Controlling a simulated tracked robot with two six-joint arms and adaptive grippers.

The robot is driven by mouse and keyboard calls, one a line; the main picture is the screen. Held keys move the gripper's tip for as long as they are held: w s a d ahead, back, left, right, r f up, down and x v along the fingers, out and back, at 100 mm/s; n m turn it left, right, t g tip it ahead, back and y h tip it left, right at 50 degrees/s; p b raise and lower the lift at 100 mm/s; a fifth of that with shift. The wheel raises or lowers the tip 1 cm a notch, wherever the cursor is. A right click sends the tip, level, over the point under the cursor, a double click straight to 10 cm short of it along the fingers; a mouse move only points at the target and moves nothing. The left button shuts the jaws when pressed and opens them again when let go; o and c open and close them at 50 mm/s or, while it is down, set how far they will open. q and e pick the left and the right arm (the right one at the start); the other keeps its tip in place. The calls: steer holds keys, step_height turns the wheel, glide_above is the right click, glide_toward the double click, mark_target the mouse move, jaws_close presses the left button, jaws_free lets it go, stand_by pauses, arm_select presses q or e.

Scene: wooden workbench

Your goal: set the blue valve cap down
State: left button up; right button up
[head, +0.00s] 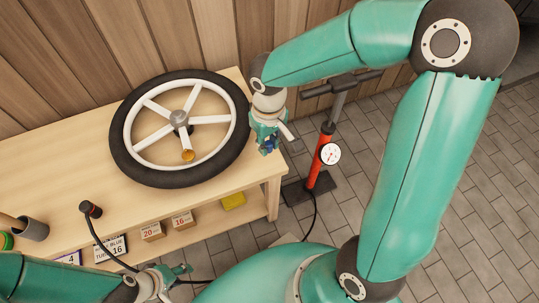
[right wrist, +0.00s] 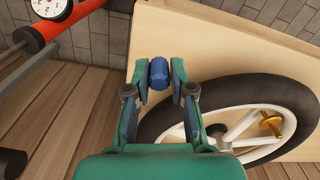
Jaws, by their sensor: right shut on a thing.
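The blue valve cap (head: 268,146) is between the fingertips of my right gripper (head: 265,141), near the right end of the wooden bench. In the right wrist view the cap (right wrist: 158,73) sits between the two finger pads (right wrist: 159,78), which are shut on it. Bare bench top shows around it there; whether the cap touches the wood I cannot tell. My left gripper (head: 180,273) is low in the head view, in front of the bench and away from the cap. Its finger gap is not clear.
A wheel (head: 122,150) with black tyre, white spokes and a brass-coloured piece (head: 188,155) lies on the bench (head: 95,181), left of my right gripper. A red pump (head: 319,160) with a gauge stands on the floor to the right. Small boxes (head: 152,232) and a yellow block (head: 233,201) sit lower down.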

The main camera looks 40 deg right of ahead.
mark_target(268, 160)
step_height(268, 160, down, 5)
steer(key=shift+f+b, duration=0.1)
steer(key=shift+b, duration=0.7)
steer(key=shift+f, duration=0.1)
steer(key=o, duration=0.7)
steer(key=shift+r, duration=0.2)
